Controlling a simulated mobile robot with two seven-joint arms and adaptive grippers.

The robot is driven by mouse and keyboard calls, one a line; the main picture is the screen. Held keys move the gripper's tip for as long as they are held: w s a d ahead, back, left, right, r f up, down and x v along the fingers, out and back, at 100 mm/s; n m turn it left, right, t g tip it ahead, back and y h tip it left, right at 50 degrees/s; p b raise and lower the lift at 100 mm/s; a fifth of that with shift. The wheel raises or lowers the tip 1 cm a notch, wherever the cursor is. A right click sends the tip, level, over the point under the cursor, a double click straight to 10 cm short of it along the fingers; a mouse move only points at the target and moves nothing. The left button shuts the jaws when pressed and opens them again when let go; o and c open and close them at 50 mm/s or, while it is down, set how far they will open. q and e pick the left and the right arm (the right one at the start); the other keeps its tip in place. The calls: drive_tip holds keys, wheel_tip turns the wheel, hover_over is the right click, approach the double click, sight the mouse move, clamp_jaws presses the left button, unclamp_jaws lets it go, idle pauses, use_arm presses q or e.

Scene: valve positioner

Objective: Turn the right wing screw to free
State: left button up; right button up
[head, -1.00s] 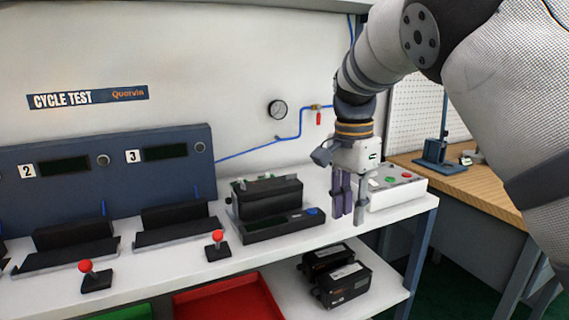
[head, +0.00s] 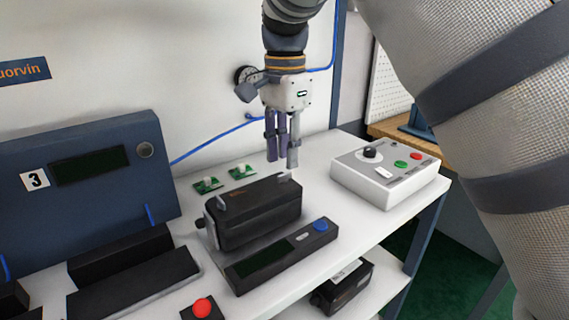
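The valve positioner (head: 255,217) is a black box on the white bench, behind a low black unit with a dark display and a blue button. A small grey wing screw, the left one (head: 222,201), shows on its top left. The right wing screw (head: 286,177) is a small light piece at the top right, partly hard to make out. My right gripper (head: 283,162) points down just above and behind that right end. Its fingers stand a little apart with nothing visible between them; contact with the screw cannot be told. My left gripper is out of view.
A control box (head: 385,178) with a black knob, green and red buttons stands to the right. Small green boards (head: 225,177) lie behind the positioner. Another black unit (head: 343,285) sits on the lower shelf.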

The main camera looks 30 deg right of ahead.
sight(285, 174)
drive_tip(key=shift+f, duration=1.75)
clamp_jaws()
